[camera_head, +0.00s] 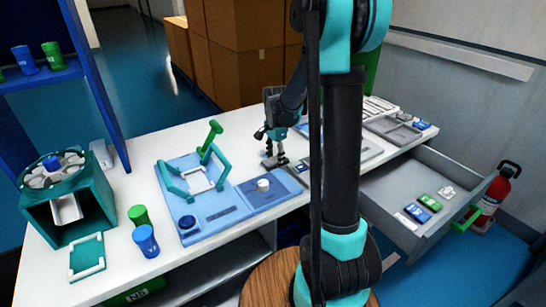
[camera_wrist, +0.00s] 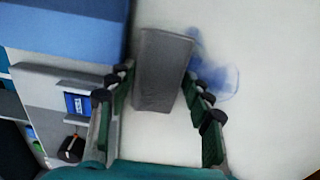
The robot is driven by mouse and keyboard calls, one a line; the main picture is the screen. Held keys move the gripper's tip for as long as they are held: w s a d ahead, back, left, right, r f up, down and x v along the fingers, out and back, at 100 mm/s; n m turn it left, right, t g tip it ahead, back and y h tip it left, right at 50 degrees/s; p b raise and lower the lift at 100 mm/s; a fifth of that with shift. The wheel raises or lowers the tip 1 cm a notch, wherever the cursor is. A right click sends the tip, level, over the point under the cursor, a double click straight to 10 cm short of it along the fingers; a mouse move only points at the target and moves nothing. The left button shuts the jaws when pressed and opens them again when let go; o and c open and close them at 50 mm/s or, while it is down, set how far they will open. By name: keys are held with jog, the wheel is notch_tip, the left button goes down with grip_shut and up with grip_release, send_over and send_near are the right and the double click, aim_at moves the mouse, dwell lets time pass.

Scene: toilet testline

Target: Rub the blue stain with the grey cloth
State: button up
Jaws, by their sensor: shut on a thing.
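The grey cloth (camera_wrist: 163,65), a block-like grey piece, is between the fingers of my gripper (camera_wrist: 158,88) in the wrist view. My gripper is shut on it. The blue stain (camera_wrist: 222,80) is a blotchy smear on the white tabletop, just right of the cloth; its left end meets the cloth's upper right edge, and one finger partly covers it. In the head view my gripper (camera_head: 275,155) points down at the table, right of the blue press fixture. The stain cannot be made out there. I cannot tell whether the cloth presses on the table.
A blue fixture (camera_head: 204,218) with green handles stands left of my gripper on the white table (camera_head: 150,140). Green and blue cylinders (camera_head: 145,240) stand at the front left. An open grey drawer (camera_head: 390,185) holds small blocks at the right. Grey trays (camera_head: 393,130) lie behind it.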

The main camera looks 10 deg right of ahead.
aim_at(255, 152)
jog(key=shift+s+a, duration=0.35)
jog(key=shift+a, duration=0.25)
jog(key=shift+s+a, duration=0.3)
jog(key=shift+a, duration=0.25)
jog(key=shift+w+a+r, duration=0.1)
jog(key=shift+w+a, duration=0.15)
jog(key=shift+w, duration=0.4)
jog(key=shift+w+a, duration=0.2)
jog(key=shift+w, duration=0.45)
jog(key=shift+w+a+r, duration=0.1)
jog(key=shift+w+a, duration=0.15)
jog(key=shift+w, duration=0.4)
jog(key=shift+w+a+f, duration=0.1)
jog(key=shift+w+a, duration=0.4)
jog(key=shift+w, duration=0.75)
jog(key=shift+w+a, duration=0.5)
jog(key=shift+w, duration=0.7)
jog(key=shift+w+a+f, duration=0.1)
jog(key=shift+w+a, duration=0.4)
jog(key=shift+w, duration=0.75)
jog(key=shift+s+d, duration=0.75)
jog(key=shift+s, duration=1.1)
jog(key=shift+s+d, duration=0.8)
jog(key=shift+s, duration=1.1)
jog(key=shift+s+d, duration=0.75)
jog(key=shift+s, duration=1.1)
jog(key=shift+r, duration=3)
